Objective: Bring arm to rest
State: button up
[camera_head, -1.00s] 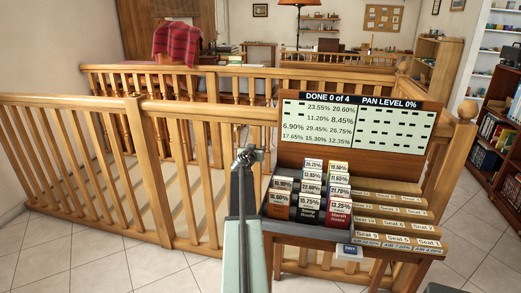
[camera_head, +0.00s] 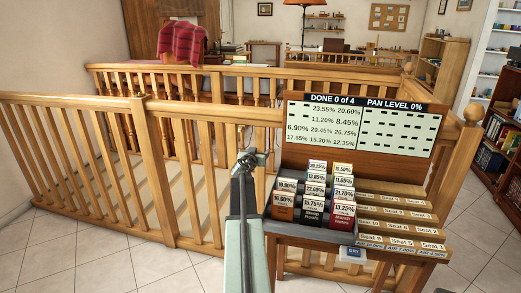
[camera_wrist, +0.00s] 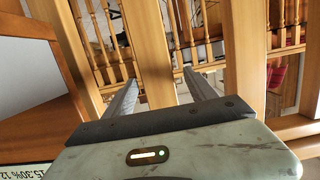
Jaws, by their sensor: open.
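My arm rises from the bottom middle of the head view, and my gripper (camera_head: 248,158) is at its far end, in front of the wooden railing (camera_head: 205,108). It is just left of the sloped stand with cards. In the wrist view my gripper (camera_wrist: 160,82) has its two grey fingers apart with nothing between them. Railing posts show beyond the fingers.
A board with percentages (camera_head: 362,128) stands behind the card stand. Several labelled cards (camera_head: 312,192) fill its left side; seat-labelled strips (camera_head: 400,226) are at right. A bookcase (camera_head: 505,140) stands far right. Tiled floor (camera_head: 90,255) is clear at left.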

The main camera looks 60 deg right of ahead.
jog(key=v, duration=0.3)
jog(key=shift+a, duration=0.1)
